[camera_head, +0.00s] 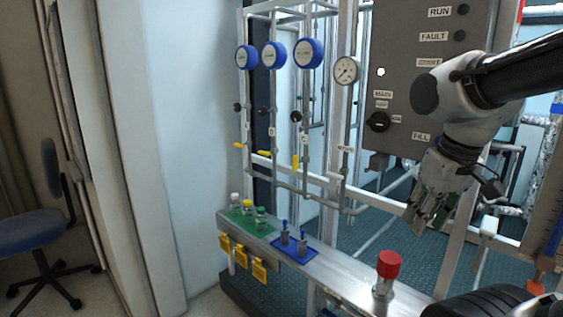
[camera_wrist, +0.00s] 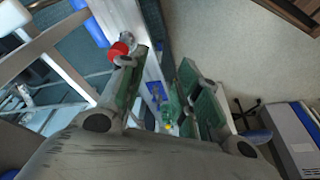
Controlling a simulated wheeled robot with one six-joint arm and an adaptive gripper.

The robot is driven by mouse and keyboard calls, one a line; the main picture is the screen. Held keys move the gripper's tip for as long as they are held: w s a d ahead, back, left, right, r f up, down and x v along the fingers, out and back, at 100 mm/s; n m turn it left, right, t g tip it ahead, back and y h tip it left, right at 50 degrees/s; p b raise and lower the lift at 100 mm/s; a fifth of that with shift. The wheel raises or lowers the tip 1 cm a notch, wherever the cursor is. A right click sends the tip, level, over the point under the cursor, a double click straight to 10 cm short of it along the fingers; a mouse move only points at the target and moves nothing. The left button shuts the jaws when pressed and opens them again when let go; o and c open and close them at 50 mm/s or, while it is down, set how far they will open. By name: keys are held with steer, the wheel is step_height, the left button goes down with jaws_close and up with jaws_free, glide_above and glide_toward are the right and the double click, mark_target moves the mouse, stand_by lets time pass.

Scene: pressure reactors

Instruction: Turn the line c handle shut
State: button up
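Three yellow valve handles sit on the vertical pipes in the head view. The left handle (camera_head: 239,145) and the middle handle (camera_head: 264,153) lie roughly horizontal, across their pipes. The right handle (camera_head: 295,162) stands upright, along its pipe. The line tags are too small to read, so I cannot tell by letter which one is line c.
A metal bench (camera_head: 338,274) runs below the pipes, carrying a green mat (camera_head: 233,217) with bottles, a blue tray (camera_head: 300,253) and a red button (camera_head: 388,264). Blue round gauges (camera_head: 308,53) sit above.

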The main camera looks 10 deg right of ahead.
steer(key=w+a+f+n+g+h, duration=0.2)
steer(key=w+f+n+h, duration=0.15)
steer(key=w, duration=0.65)
steer(key=w+a+f+n+g+h, duration=0.15)
steer(key=w+f+n, duration=0.3)
steer(key=w, duration=0.45)
steer(key=n+t+h, duration=1)
steer(key=n+t, duration=0.1)
steer(key=n, duration=0.5)
glide_toward(293, 162)
steer(key=x, duration=1)
steer(key=shift+f, duration=0.1)
steer(key=shift+w+d, duration=0.4)
steer(key=shift+d, duration=0.05)
jaws_close()
